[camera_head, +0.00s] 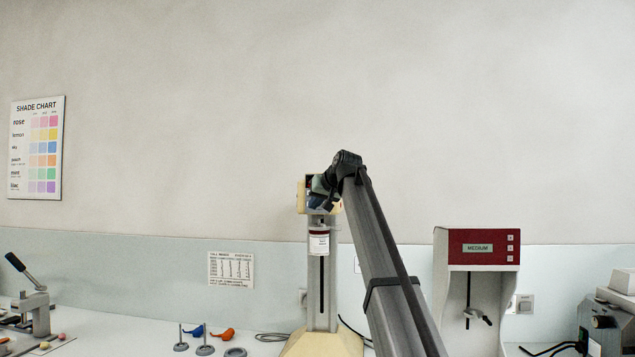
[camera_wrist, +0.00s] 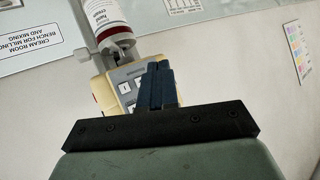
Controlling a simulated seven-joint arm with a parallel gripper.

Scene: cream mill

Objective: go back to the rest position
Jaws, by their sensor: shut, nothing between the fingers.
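My gripper (camera_wrist: 158,84) is shut and empty, its two dark blue fingers together in the wrist view. In the head view my arm reaches up from the bottom, and its wrist end (camera_head: 325,190) is in front of the top of a cream-coloured stand machine (camera_head: 323,270). The fingers themselves are hard to make out there. In the wrist view the fingertips overlap the machine's button panel (camera_wrist: 128,82); I cannot tell whether they touch it. A white labelled jar with a dark red band (camera_head: 319,242) is on the machine, just below the wrist end.
A red-fronted machine marked MEDIUM (camera_head: 477,249) stands right. A lever press (camera_head: 33,310) is far left. Blue (camera_head: 193,331) and orange (camera_head: 222,334) small items and grey weights (camera_head: 205,348) lie on the bench left of the stand. The space above is clear wall.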

